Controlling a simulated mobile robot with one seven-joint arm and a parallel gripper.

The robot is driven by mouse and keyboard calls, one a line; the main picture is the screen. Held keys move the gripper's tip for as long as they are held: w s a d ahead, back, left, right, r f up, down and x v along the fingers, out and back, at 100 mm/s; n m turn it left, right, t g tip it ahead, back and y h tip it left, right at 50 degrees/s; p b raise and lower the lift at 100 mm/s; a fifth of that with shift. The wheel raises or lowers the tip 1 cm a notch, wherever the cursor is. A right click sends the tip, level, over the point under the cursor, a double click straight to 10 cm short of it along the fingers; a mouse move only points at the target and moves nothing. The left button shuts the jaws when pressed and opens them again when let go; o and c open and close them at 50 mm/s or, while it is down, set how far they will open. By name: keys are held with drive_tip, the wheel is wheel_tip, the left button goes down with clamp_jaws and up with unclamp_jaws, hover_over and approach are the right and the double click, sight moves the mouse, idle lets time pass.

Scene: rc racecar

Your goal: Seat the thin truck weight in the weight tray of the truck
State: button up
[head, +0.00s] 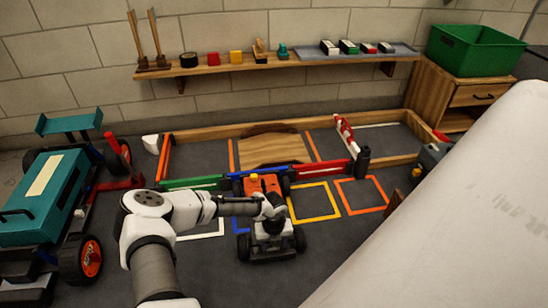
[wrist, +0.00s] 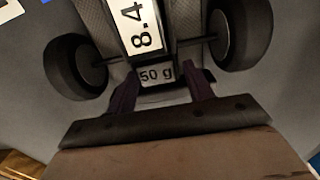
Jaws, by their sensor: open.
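The truck (head: 272,247) stands on the dark floor mat in the head view, with an orange front part and black wheels. My gripper (head: 268,212) is over its middle to rear part and hides some of it. In the wrist view the truck's two wheels flank a block labelled 8.4 (wrist: 143,30). Below it is a small grey piece labelled 50 g (wrist: 157,74), seemingly the thin weight. My gripper's dark fingers (wrist: 160,84) are open, one on each side of this piece. I cannot tell whether they touch it or how it sits in the weight tray.
A large teal truck (head: 45,195) stands at the left. Yellow (head: 315,218) and orange (head: 384,206) floor squares lie right of the small truck. A wooden ramp (head: 270,150) and low barriers are behind it. A shelf (head: 230,68) and green bin (head: 474,48) stand farther back.

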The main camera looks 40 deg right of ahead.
sight(273, 249)
drive_tip(key=shift+s+a+f, duration=0.1)
drive_tip(key=shift+a+f, duration=0.2)
drive_tip(key=shift+f, duration=0.2)
drive_tip(key=shift+a+f, duration=0.3)
drive_tip(key=shift+f, duration=0.2)
drive_tip(key=shift+r, duration=0.25)
wheel_tip(273, 249, up, 13)
drive_tip(key=p, duration=0.6)
drive_tip(key=shift+s+d, duration=0.1)
drive_tip(key=shift+d, duration=0.05)
